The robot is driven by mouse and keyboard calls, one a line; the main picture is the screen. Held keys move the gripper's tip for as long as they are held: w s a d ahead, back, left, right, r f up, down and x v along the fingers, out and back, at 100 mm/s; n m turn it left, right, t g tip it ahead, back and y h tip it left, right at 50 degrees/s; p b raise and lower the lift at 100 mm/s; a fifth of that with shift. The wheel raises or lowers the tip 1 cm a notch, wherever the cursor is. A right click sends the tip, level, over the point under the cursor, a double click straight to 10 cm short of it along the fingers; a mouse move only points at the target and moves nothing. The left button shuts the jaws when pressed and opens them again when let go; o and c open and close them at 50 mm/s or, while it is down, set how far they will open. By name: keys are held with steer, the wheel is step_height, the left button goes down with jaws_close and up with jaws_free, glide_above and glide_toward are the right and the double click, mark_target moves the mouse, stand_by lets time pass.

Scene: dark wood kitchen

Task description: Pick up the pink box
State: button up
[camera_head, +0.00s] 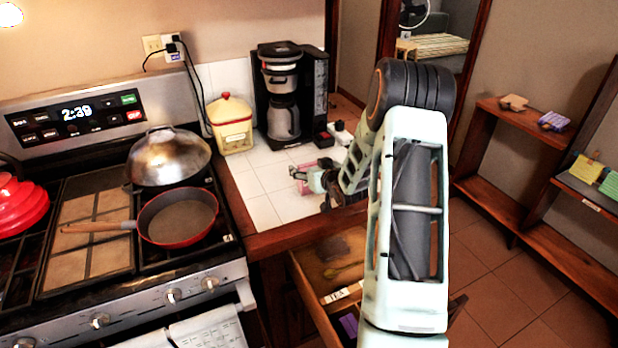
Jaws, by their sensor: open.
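The pink box (305,187) lies on the white tiled counter (262,182), in front of the coffee maker. Only a small part of it shows; my gripper and arm hide the rest. My gripper (309,188) is open, low over the counter at the box, with one finger on the far left side and the other nearer the counter's front. I cannot tell whether the fingers touch the box.
A black coffee maker (285,95) and a cream canister with a red lid (231,124) stand behind. A stove (100,215) with a red pan (178,216) is on the left. An open drawer (335,262) juts out below the counter.

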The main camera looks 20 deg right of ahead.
steer(key=shift+c, duration=0.3)
steer(key=c, duration=1.2)
steer(key=shift+c, duration=0.2)
steer(key=shift+r, duration=0.15)
